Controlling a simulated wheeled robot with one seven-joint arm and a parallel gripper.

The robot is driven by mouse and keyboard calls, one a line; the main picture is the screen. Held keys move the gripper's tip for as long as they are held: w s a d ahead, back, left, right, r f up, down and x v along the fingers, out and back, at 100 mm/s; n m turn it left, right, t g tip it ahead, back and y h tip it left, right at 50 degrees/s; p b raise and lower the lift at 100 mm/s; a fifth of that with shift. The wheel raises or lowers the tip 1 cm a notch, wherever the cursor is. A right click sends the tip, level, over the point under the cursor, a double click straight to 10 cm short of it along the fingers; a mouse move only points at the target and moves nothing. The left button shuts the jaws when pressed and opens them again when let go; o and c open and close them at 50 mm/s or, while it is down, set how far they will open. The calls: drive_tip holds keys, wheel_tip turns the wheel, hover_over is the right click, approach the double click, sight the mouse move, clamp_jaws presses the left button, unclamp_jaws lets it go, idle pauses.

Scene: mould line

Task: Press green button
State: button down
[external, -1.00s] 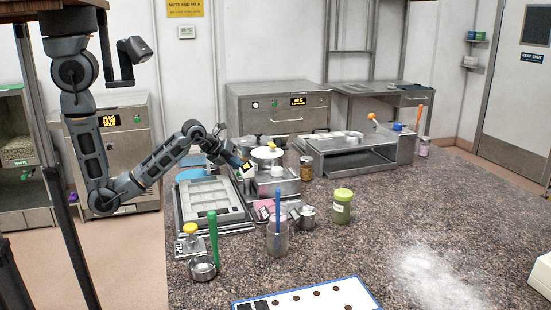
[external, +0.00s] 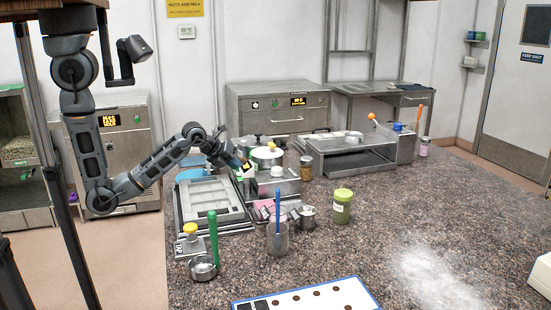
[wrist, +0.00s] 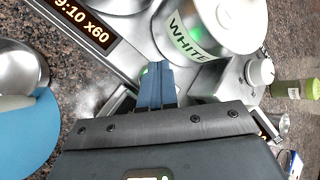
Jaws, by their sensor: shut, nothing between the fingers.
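My gripper (wrist: 155,84) is shut and empty, its blue fingers together. In the wrist view the fingertips are at a small green glow (wrist: 143,71) on the metal machine, beside the pot marked WHITE (wrist: 190,42). The fingers partly cover this spot, so I cannot tell whether they touch a button. In the external view my gripper (external: 243,167) is low at the left side of the machine (external: 278,186), by the pot (external: 266,158). The button itself is hidden there. The pot's side shows a green tint in both views.
An amber display (wrist: 78,20) is on the machine left of the fingers. A white knob (wrist: 261,72) is to the right. A grey mould tray (external: 212,203) lies below my arm. A green-lidded jar (external: 342,206) and a cup with a blue stick (external: 277,238) stand on the counter.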

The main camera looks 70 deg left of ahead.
sight(237, 173)
drive_tip(key=shift+r+p, duration=0.45)
drive_tip(key=shift+r, duration=2.95)
